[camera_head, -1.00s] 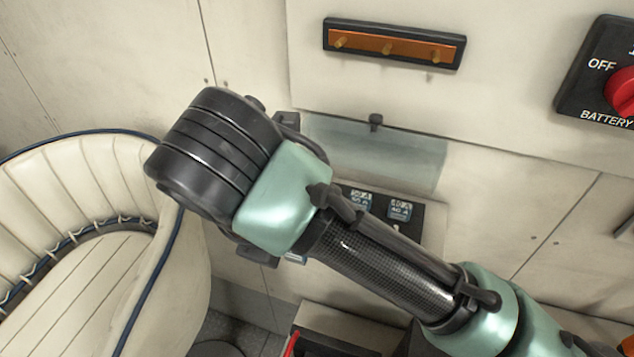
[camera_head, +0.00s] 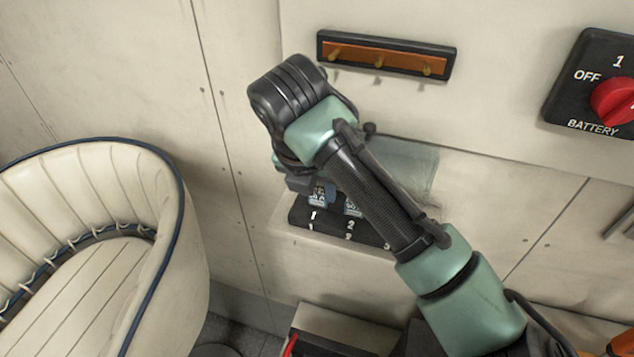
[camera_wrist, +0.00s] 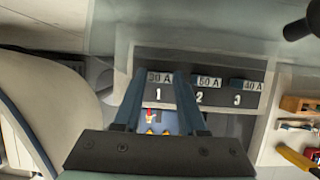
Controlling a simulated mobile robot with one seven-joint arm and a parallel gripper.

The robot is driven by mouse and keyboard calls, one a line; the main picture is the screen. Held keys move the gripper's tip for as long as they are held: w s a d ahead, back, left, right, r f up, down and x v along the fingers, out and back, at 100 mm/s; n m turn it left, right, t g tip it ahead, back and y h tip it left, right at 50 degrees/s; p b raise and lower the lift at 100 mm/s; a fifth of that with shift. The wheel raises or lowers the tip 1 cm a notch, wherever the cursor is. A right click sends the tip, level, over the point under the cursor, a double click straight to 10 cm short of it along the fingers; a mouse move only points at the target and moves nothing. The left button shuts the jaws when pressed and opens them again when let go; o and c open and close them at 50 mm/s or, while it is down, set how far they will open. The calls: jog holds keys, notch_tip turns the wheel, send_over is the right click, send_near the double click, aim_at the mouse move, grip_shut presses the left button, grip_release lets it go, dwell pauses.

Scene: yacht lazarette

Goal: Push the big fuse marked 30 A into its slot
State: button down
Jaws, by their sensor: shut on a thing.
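The big fuse marked 30 A (camera_wrist: 160,77) is between the fingertips of my gripper (camera_wrist: 159,84) in the wrist view. My gripper is shut on it, above the number 1 on the black fuse block (camera_wrist: 216,99). In the head view the fuse (camera_head: 320,196) shows as a blue body below my wrist, at the left end of the block (camera_head: 326,228). I cannot tell how deep it sits in slot 1. The fuses marked 60 A (camera_wrist: 208,82) and 40 A (camera_wrist: 246,85) stand above numbers 2 and 3; my arm hides part of the block in the head view.
A clear raised cover (camera_head: 405,170) hangs above the block, close to my wrist. An orange peg rail (camera_head: 385,55) and a red battery switch (camera_head: 615,100) are on the wall. A cream seat (camera_head: 90,240) is at left. Tools (camera_wrist: 298,125) lie right in the wrist view.

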jog(key=shift+f, duration=0.1)
jog(key=shift+f, duration=0.15)
jog(key=shift+c, duration=2.3)
grip_release()
jog(key=shift+r, duration=0.2)
